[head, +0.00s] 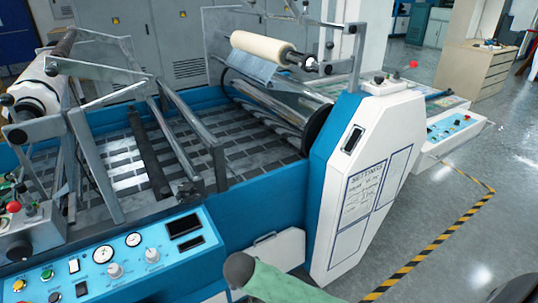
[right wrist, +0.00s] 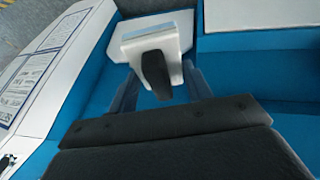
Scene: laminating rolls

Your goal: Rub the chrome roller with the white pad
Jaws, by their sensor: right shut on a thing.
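The chrome roller (head: 262,98) lies across the machine in the head view, below a cream roll and behind the white end housing. Its right end goes in beside a dark round part. The white pad (right wrist: 155,38) shows in the right wrist view, a pale block with a dark handle (right wrist: 155,75). My right gripper (right wrist: 160,82) is shut on the pad, its fingers on either side of the handle. Blue machine surfaces lie beyond the pad; whether it touches them I cannot tell. The pad does not show in the head view. My left gripper is in neither view.
The white and blue end housing (head: 365,175) stands right of the roller. The cream roll (head: 262,48) and metal frame bars (head: 195,130) stand around and above the bed. A control panel (head: 115,260) is at the lower left. Open floor (head: 470,240) lies right.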

